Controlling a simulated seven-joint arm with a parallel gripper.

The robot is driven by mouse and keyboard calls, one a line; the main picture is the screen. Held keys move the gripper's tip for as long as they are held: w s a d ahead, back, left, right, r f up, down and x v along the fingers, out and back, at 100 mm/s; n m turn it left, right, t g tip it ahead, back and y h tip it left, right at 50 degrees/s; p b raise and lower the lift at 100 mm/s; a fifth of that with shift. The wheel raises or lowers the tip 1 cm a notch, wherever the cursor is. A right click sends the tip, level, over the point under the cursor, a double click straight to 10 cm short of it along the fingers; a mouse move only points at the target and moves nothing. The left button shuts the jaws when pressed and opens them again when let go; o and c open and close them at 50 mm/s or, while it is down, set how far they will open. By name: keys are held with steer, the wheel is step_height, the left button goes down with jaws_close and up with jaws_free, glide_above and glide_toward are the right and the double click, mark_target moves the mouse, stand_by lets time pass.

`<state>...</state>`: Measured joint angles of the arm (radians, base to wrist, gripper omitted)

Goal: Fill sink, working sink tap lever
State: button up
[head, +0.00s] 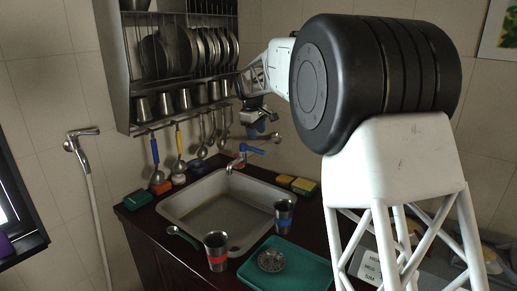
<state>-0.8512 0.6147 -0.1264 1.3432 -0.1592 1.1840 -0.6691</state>
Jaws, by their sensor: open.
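The steel sink (226,223) is set in the dark counter, and its basin looks empty. The tap (231,166) stands at the sink's back edge with its spout over the basin. Its blue lever (251,149) points to the right, and no water stream shows. My gripper (262,127) is open above the tap and lever, near the wall. It looks apart from the lever, though the fingertips are small and dark here and the exact gap cannot be told.
Utensils (202,146) hang left of my gripper under the metal dish rack (130,100). Two cups, one with a red band (216,250) and one with a blue band (284,215), stand by a green tray (313,266). Sponges (304,186) lie right of the tap.

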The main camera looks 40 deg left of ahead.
mark_target(258, 150)
steer(key=shift+w+f, duration=0.25)
steer(key=shift+f, duration=1)
steer(key=shift+w+f, duration=0.2)
steer(key=shift+f, duration=1)
steer(key=shift+w+f, duration=0.25)
steer(key=shift+f, duration=1)
steer(key=shift+c, duration=0.3)
jaws_close()
